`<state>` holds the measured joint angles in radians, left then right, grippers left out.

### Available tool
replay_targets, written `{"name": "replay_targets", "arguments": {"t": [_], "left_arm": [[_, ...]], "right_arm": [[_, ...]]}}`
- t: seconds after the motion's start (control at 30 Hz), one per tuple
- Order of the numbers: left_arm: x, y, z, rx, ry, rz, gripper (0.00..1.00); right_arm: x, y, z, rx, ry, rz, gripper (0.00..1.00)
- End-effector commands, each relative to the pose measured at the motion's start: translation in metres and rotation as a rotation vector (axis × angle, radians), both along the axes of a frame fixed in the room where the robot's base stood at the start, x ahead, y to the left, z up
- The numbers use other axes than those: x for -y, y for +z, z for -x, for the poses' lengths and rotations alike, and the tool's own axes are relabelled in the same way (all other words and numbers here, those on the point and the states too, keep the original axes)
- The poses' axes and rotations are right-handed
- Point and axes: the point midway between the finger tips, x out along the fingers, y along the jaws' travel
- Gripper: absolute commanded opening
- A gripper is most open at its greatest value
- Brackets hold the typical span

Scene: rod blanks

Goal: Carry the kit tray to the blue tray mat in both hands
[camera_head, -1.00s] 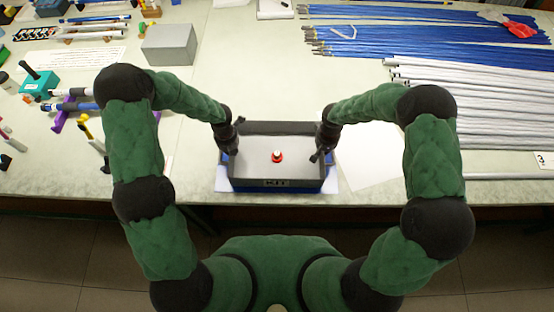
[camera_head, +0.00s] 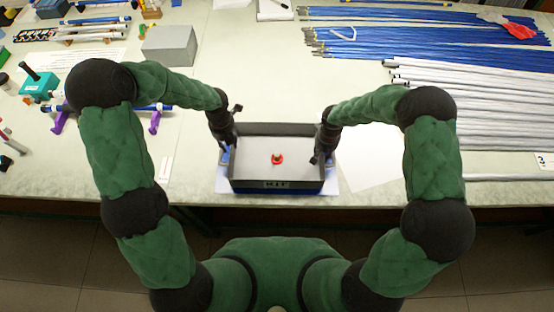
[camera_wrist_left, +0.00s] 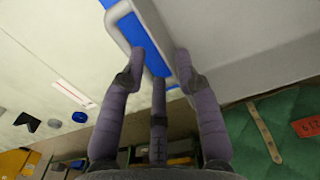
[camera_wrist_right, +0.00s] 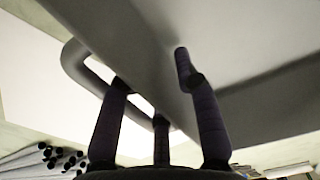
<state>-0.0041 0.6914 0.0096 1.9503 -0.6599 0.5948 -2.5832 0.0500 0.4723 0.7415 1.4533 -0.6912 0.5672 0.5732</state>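The dark grey kit tray (camera_head: 277,185) lies over the blue tray mat (camera_head: 226,158), whose blue shows along the tray's left and front edges. A small red and white object (camera_head: 277,159) is in the tray. My left gripper (camera_head: 232,130) is at the tray's left end with fingers apart. In the left wrist view its fingers (camera_wrist_left: 157,68) are spread near the grey loop handle (camera_wrist_left: 112,30), with blue below. My right gripper (camera_head: 321,135) is at the right end. In the right wrist view its fingers (camera_wrist_right: 150,70) are spread beside the tray wall and the handle (camera_wrist_right: 75,62).
White sheets (camera_head: 370,160) lie beside the tray. Silver rods (camera_head: 470,105) and blue rods (camera_head: 390,40) fill the right side. A grey box (camera_head: 169,45), a teal block (camera_head: 38,84) and purple stands (camera_head: 155,122) are on the left. The table's front edge is just before the tray.

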Motion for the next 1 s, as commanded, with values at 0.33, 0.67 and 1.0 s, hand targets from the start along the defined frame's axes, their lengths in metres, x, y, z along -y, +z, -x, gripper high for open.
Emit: {"name": "replay_targets", "arguments": {"t": [0.33, 0.67, 1.0], "left_arm": [[0.000, 0.042, 0.000, -0.001, -0.001, 0.000, 0.32], [0.000, 0.045, 0.000, -0.002, 0.000, 0.001, 0.32], [0.000, 0.045, 0.000, -0.001, 0.000, 0.000, 0.32]], "right_arm": [[0.000, 0.000, 0.000, 0.000, 0.000, 0.000, 0.32], [0.000, 0.036, -0.001, 0.004, -0.001, 0.000, 0.32], [0.000, 0.099, -0.001, 0.003, -0.001, 0.000, 0.32]]}}
